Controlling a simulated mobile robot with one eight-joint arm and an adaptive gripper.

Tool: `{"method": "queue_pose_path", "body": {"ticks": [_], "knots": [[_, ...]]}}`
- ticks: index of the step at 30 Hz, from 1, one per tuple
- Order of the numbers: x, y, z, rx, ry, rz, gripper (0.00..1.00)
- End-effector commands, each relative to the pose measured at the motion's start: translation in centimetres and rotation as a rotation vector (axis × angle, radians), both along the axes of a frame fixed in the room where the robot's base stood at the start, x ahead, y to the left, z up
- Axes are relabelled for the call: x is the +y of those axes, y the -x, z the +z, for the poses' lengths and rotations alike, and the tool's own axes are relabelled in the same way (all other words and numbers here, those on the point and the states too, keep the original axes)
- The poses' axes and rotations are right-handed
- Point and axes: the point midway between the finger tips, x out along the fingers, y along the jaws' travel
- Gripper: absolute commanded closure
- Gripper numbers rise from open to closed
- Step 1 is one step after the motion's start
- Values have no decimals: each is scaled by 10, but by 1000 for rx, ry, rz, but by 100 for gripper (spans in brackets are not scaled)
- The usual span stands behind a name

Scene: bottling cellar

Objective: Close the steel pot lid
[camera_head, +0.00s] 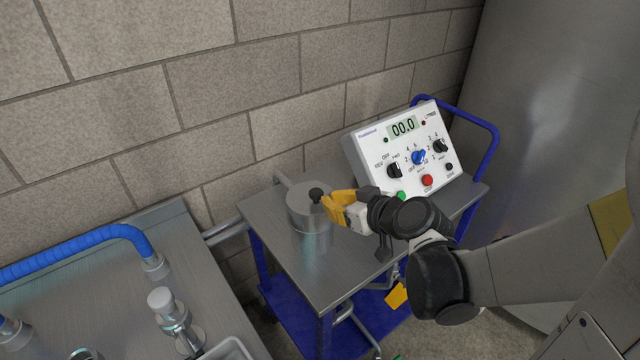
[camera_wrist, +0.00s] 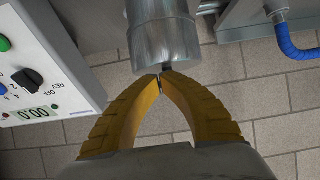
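The steel pot (camera_head: 312,240) stands upright on a small steel-topped cart. Its round lid (camera_head: 299,198) appears to lie flat across the top, with a black knob (camera_head: 316,194); I cannot tell whether it is fully seated. My gripper (camera_head: 330,206) has yellow fingers and reaches in from the right, at the knob. In the wrist view the fingertips (camera_wrist: 160,80) come together, with the pot (camera_wrist: 162,35) just beyond them. A small dark part, likely the knob, shows past the tips. It does not look gripped, and contact is unclear.
A white control box (camera_head: 405,155) with dials stands on the cart (camera_head: 350,262) behind my gripper. A block wall is close behind. A steel counter (camera_head: 100,275) with a blue hose (camera_head: 90,240) lies left. A large steel tank (camera_head: 560,100) is at right.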

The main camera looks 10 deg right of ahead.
Motion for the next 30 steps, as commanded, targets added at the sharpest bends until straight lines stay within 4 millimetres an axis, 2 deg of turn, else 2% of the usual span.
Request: {"method": "queue_pose_path", "body": {"ticks": [3, 10, 30], "knots": [[-2, 5, -10, 0, 0, 0, 100], [-4, 9, -18, 0, 0, 0, 100], [-3, 9, -16, 0, 0, 1, 100]]}}
